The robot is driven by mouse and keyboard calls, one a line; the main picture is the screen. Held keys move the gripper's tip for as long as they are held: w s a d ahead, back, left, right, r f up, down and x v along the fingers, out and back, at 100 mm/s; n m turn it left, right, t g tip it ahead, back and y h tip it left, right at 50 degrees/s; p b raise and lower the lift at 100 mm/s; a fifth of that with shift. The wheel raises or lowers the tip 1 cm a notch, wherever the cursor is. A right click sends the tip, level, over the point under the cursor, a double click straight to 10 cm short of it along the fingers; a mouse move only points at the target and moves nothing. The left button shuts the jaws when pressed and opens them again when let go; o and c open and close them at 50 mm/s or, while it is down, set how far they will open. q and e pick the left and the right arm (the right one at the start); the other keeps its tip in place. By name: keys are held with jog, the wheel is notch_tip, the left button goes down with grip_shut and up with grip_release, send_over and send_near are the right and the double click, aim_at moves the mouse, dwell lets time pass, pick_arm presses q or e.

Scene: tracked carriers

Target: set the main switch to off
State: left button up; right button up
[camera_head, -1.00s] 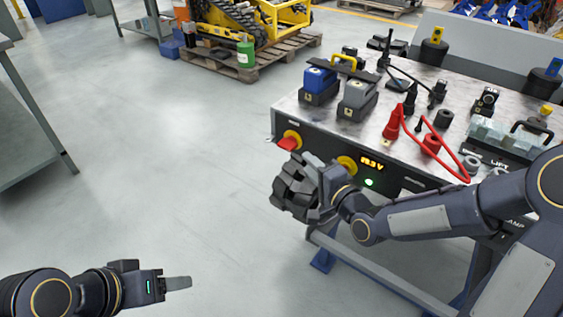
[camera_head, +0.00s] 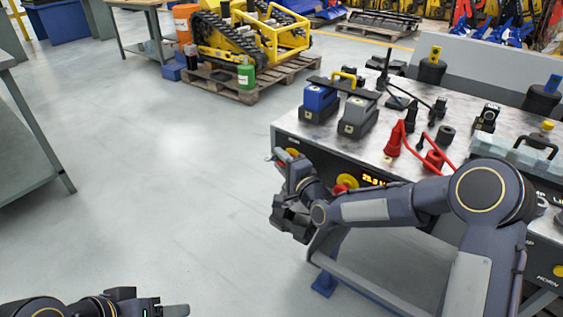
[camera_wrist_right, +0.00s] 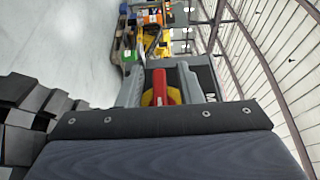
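The main switch, a red handle on a yellow disc, is on the left end of the bench's front panel. In the head view only part of its yellow disc (camera_head: 293,153) shows behind my right gripper (camera_head: 281,160). In the right wrist view the red handle (camera_wrist_right: 162,87) stands between the grey fingers of my right gripper (camera_wrist_right: 160,82), with yellow showing beside it. The fingers look apart, with gaps to the handle; contact is not clear. My left gripper (camera_head: 174,311) is low at the bottom left, far from the panel, only partly in frame.
A second yellow disc (camera_head: 347,181) and a lit display (camera_head: 373,180) are on the panel beside my right forearm. The bench (camera_head: 357,148) bears a blue battery (camera_head: 319,101), a grey battery (camera_head: 358,116) and red connectors (camera_head: 394,143). Floor at left is clear.

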jog(key=shift+w, duration=0.1)
grip_shut()
dwell(0.3)
